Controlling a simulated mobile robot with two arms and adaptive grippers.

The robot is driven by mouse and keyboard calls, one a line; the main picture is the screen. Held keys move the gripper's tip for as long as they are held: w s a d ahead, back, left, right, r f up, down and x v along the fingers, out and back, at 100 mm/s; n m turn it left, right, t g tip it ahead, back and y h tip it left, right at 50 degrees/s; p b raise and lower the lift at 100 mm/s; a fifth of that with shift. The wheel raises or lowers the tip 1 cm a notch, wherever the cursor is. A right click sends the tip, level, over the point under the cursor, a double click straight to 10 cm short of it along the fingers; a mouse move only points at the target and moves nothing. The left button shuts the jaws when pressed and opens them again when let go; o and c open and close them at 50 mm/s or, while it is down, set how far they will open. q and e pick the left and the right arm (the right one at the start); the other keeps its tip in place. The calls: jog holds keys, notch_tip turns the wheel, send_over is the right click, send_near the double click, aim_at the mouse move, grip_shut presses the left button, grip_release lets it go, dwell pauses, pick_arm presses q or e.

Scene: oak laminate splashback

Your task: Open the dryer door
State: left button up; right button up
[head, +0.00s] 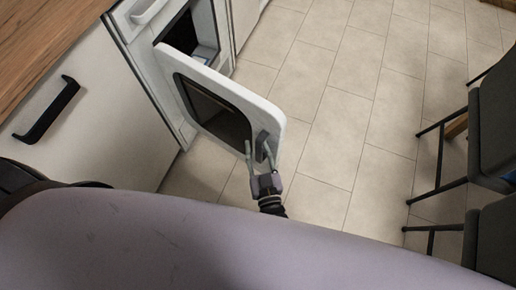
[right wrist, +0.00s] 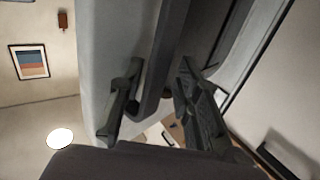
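The dryer door (head: 262,102), white with a dark window, stands swung out from the dryer front (head: 157,30) in the head view. The dryer's opening shows behind it. A grey handle (head: 262,141) sits near the door's free edge. My right gripper (head: 258,150) is at this handle, its fingers spread. In the right wrist view, the fingers (right wrist: 160,75) stand apart on either side of the handle (right wrist: 153,92), with gaps visible; whether either finger touches it is unclear. My left gripper is not in view.
A cabinet front with a black handle (head: 47,110) lies left of the dryer, under a wooden worktop (head: 45,35). Dark chairs (head: 492,130) stand at the right. The tiled floor (head: 335,110) between them and the door is clear.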

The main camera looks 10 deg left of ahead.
jog(key=shift+o, duration=0.7)
jog(key=shift+s+d, duration=0.1)
jog(key=v, duration=1.2)
